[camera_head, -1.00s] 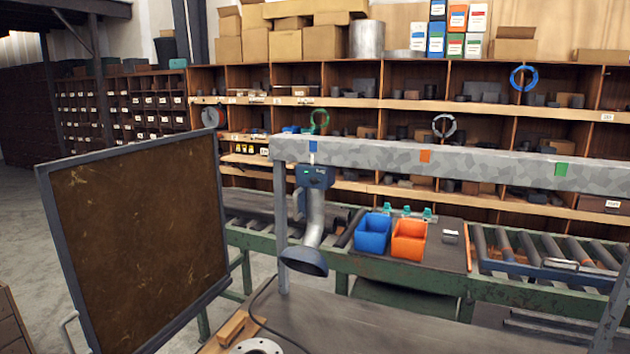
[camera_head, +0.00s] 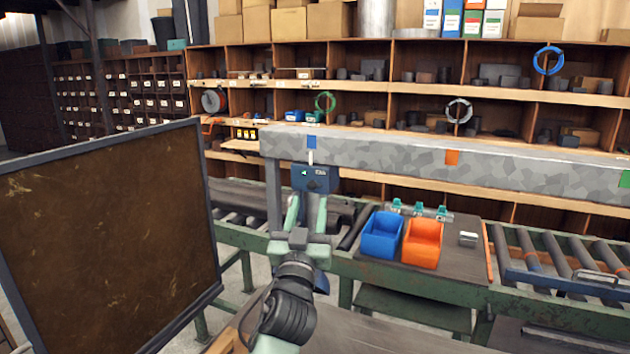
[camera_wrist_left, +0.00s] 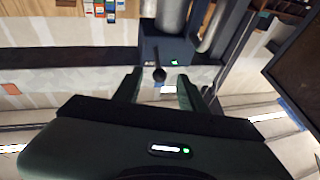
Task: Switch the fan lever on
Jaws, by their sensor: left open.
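The fan's dark blue control box (camera_head: 316,179) hangs under the grey speckled beam, with a small lit green indicator on its face. In the left wrist view the box (camera_wrist_left: 164,49) is ahead, and a dark round-ended lever (camera_wrist_left: 159,74) sticks out from it. My left gripper (camera_head: 308,198) is open and empty in front of the box, its green fingers pointing at it. In the left wrist view the lever appears between my open fingers (camera_wrist_left: 158,80); I cannot tell whether they touch it. My arm hides most of the fan's duct and hood in the head view. My right gripper is not in view.
The grey beam (camera_head: 420,166) runs right from a post. A large brown framed board (camera_head: 110,240) stands at left. Behind are a blue bin (camera_head: 381,236), an orange bin (camera_head: 422,244) and a roller conveyor (camera_head: 560,265). Shelving fills the back.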

